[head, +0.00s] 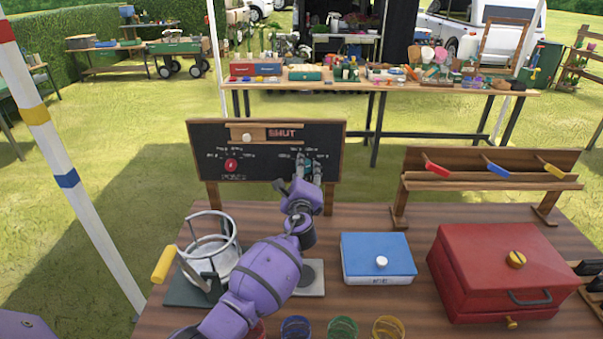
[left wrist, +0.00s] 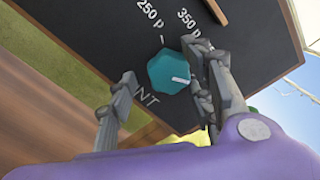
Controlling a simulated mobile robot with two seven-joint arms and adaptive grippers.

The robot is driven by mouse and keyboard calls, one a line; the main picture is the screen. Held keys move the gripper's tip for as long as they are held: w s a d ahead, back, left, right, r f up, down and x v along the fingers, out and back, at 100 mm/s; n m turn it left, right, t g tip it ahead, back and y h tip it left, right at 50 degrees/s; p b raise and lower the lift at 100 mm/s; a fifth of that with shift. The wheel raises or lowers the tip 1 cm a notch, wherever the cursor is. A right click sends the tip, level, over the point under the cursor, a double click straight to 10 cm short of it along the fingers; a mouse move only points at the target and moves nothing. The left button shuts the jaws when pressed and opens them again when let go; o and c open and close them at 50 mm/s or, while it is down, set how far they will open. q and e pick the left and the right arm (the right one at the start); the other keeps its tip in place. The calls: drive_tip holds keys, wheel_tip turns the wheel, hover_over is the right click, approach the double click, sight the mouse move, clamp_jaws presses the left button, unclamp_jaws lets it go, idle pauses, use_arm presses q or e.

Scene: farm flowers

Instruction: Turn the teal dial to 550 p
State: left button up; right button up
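The teal dial (left wrist: 170,72) is a faceted knob on the dark board (head: 265,170). Its white mark points toward the right finger in the left wrist view. The labels "250 p" and "350 p" show above it there; other labels are cut off or hidden. My left gripper (left wrist: 162,65) is open with its fingers on either side of the dial. The left finger is apart from it; the right finger is very close, and I cannot tell if it touches. In the head view my left gripper (head: 309,163) mostly covers the dial. My right gripper is not in view.
A red dial (head: 231,165) and a "SHUT" slider (head: 247,137) share the board. The table holds a metal pot (head: 213,250), a blue box (head: 377,257), a red box (head: 500,270), and a rack (head: 490,180) with coloured levers. Several coloured cups (head: 342,327) line the front edge.

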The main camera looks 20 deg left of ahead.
use_arm(q)
drive_tip(key=shift+d, duration=0.1)
drive_tip(key=v, duration=1.2)
